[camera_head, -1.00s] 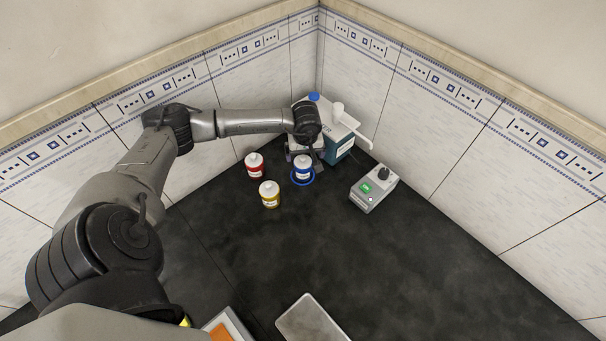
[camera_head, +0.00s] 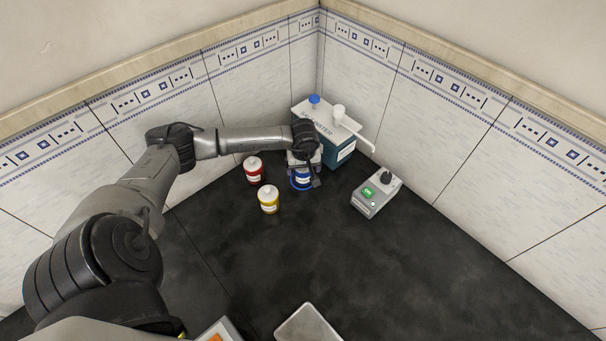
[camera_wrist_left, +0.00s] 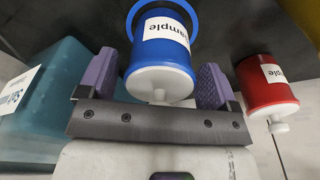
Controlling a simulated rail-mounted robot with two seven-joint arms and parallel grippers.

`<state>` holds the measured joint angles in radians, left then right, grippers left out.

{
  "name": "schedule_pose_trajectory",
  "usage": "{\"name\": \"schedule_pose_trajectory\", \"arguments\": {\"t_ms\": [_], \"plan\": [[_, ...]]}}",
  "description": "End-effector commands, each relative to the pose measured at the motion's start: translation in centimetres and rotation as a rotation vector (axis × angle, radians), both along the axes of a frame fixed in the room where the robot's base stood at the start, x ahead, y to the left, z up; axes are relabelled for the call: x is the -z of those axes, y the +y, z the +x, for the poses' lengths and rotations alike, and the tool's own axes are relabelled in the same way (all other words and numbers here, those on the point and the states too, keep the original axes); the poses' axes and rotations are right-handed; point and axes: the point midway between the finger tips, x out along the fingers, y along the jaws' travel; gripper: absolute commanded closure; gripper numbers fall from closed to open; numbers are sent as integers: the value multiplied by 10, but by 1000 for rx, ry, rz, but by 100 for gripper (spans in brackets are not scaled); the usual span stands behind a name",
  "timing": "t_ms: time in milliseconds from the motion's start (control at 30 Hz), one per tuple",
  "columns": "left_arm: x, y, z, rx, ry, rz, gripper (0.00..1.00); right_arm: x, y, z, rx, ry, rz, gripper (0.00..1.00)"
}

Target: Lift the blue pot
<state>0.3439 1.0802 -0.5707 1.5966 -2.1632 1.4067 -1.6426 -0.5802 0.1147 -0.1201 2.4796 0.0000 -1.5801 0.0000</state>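The blue pot (camera_head: 300,183) has a white top and a white label and stands on the dark bench, partly hidden by my left gripper in the head view. In the left wrist view the blue pot (camera_wrist_left: 165,50) lies between the two purple finger pads, with a blue ring around its far end. My left gripper (camera_head: 306,174) is at the pot from above. In the wrist view the left gripper (camera_wrist_left: 157,84) is open, one pad on each side of the pot; a narrow gap shows at the left pad. My right gripper is not in view.
A red pot (camera_head: 254,171) and a yellow pot (camera_head: 268,200) stand left of the blue one. A grey device (camera_head: 375,195) with a green display stands further right. The front bench is mostly clear.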

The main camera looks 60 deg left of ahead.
Motion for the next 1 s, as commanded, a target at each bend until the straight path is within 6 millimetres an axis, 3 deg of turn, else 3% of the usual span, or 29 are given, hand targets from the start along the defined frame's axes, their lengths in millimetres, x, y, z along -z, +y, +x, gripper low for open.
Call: {"name": "schedule_pose_trajectory", "arguments": {"t_ms": [67, 500, 800, 1000], "plan": [[0, 0, 0, 0, 0, 0, 23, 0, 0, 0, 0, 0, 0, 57], [0, 0, 0, 0, 0, 0, 65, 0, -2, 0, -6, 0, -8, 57], [-3, 0, 1, 0, -1, 1, 65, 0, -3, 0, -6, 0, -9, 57], [-21, 1, 1, 0, -2, 2, 65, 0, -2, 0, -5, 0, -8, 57]]}}
